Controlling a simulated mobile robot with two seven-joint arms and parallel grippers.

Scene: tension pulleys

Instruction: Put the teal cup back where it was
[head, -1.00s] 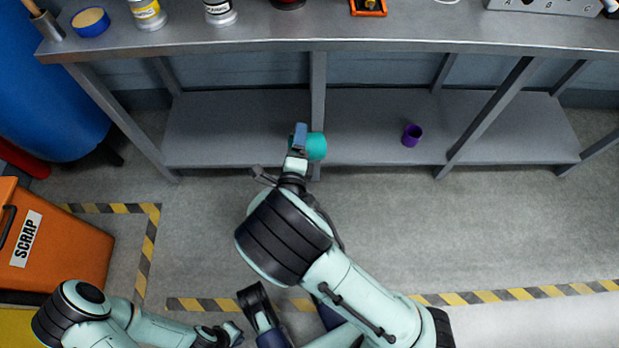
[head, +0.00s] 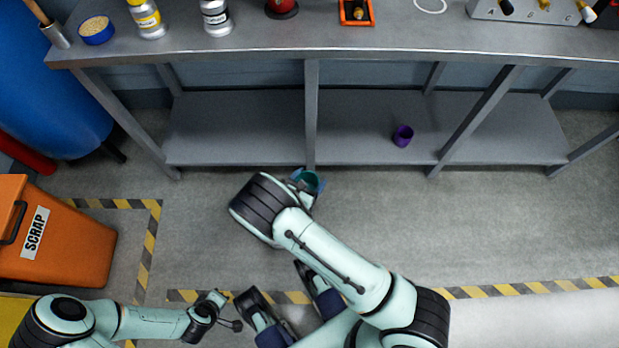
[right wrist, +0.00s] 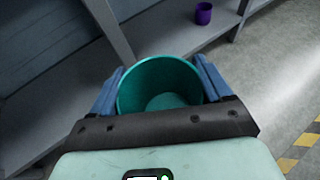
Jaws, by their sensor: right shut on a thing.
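The teal cup (head: 311,180) is in my right gripper (head: 306,183), in front of the bench's lower shelf and partly hidden by my right wrist in the head view. In the right wrist view the cup (right wrist: 160,88) shows its open mouth and looks empty. The two blue fingers of the right gripper (right wrist: 160,80) are shut on its opposite sides. My left gripper (head: 220,312) is low at the left of the head view, away from the cup, and too small to tell open from shut.
A purple cup (head: 403,136) stands on the lower shelf (head: 240,130). The bench top (head: 330,32) holds bottles, a blue-rimmed bowl (head: 96,30), an orange tray (head: 356,12) and a white ring outline (head: 430,5). An orange scrap bin (head: 70,245) stands at left. Bench legs flank open shelf space.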

